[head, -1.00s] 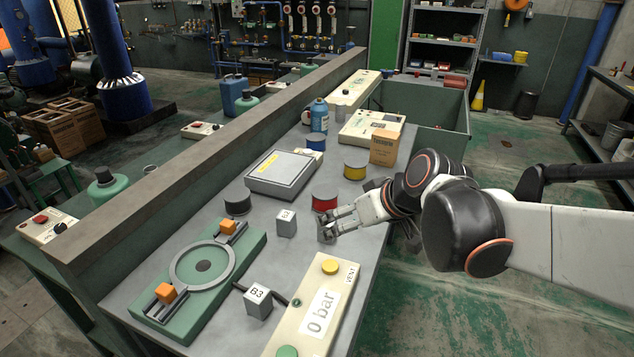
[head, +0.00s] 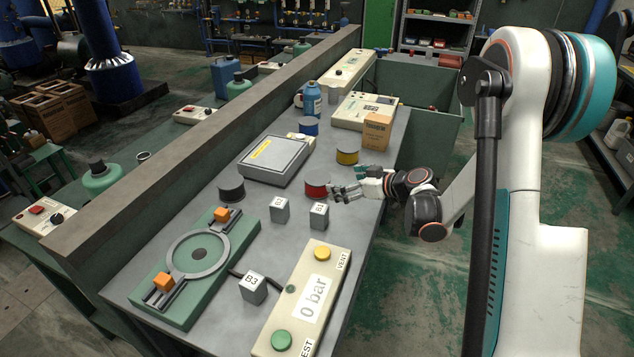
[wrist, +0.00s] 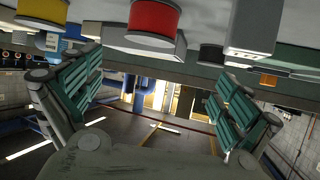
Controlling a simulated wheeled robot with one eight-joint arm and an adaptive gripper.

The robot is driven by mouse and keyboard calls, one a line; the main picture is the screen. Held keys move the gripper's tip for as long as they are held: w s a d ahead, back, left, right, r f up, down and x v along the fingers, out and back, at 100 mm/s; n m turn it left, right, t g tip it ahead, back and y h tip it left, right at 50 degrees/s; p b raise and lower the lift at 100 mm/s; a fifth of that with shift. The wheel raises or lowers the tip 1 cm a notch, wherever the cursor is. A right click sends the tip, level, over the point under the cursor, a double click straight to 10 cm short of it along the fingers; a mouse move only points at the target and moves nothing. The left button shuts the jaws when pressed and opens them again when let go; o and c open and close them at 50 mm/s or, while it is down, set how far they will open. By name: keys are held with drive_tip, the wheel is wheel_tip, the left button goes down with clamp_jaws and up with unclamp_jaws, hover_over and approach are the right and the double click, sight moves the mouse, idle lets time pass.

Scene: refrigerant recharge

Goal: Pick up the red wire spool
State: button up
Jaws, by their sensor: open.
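The red spool (head: 316,190) stands upright on the grey workbench, between a grey scale and small grey blocks. Its dark top shows in the head view. My gripper (head: 338,192) is low over the bench, just right of the spool, with its fingers pointing at it. In the wrist view my gripper (wrist: 158,68) has its two green-padded fingers spread wide and nothing between them. The red spool (wrist: 153,20) shows at the top of that view, ahead of the gap between the fingers. I cannot tell whether a fingertip touches it.
Grey blocks (head: 319,214) stand close in front of the spool. A yellow spool (head: 347,157) and a cardboard box (head: 376,131) are behind it. A black spool (head: 231,190) and the scale (head: 275,160) are left. The cream control panel (head: 303,300) lies nearer.

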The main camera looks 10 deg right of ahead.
sight(317, 181)
drive_tip(key=shift+w+d+f, duration=0.25)
drive_tip(key=shift+f, duration=0.2)
drive_tip(key=shift+w+d+f, duration=0.2)
drive_tip(key=shift+d+f, duration=0.05)
drive_tip(key=shift+f, duration=0.2)
drive_tip(key=b+x, duration=0.2)
drive_tip(key=x, duration=0.6)
drive_tip(key=shift+w+a, duration=0.1)
drive_tip(key=shift+w, duration=0.15)
drive_tip(key=b+x, duration=0.1)
drive_tip(key=x, duration=0.3)
drive_tip(key=shift+f+b, duration=0.15)
drive_tip(key=shift+b, duration=0.25)
drive_tip(key=shift+w+a+f, duration=0.15)
drive_tip(key=shift+w+a, duration=0.05)
drive_tip(key=shift+w, duration=0.2)
drive_tip(key=shift+c, duration=0.4)
drive_tip(key=c, duration=1.5)
